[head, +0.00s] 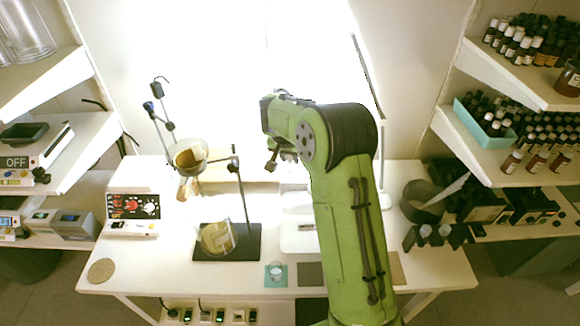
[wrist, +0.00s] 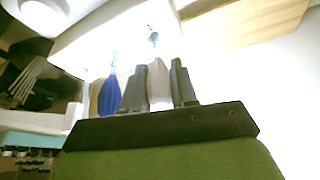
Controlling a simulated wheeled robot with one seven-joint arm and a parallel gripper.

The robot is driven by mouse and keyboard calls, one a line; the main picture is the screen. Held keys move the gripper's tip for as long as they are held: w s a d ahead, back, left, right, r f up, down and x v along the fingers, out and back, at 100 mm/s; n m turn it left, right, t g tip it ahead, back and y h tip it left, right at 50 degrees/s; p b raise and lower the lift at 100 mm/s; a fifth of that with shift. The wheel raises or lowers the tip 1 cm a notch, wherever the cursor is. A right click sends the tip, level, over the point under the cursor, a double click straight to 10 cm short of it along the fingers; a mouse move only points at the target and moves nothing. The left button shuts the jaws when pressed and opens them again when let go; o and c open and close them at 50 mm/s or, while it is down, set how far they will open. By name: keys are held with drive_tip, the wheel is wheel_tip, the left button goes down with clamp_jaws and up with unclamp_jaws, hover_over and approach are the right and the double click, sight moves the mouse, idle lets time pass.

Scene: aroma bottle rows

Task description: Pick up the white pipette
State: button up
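My gripper (wrist: 158,88) shows in the wrist view with its two dark fingers apart. A whitish, blurred thing, likely the white pipette (wrist: 159,84), shows in the gap between the fingers. I see no clear contact with either finger. A blue pipette-like thing (wrist: 108,97) hangs just left of the fingers. In the head view my gripper (head: 273,164) is small, below the end of my green arm, over the back of the table. I cannot make out the white pipette in the head view.
The white table (head: 150,260) holds a stand with a glass flask (head: 190,157), a beaker (head: 216,237) on a dark base, a red-dialled device (head: 133,207) and a small glass (head: 276,268). Bottle shelves (head: 490,150) stand at right. The front left tabletop is mostly clear.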

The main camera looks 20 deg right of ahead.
drive_tip(key=shift+c, duration=0.5)
drive_tip(key=shift+r, duration=0.45)
wheel_tip(320, 180, up, 9)
drive_tip(key=shift+r+p, duration=0.1)
drive_tip(key=shift+p, duration=0.6)
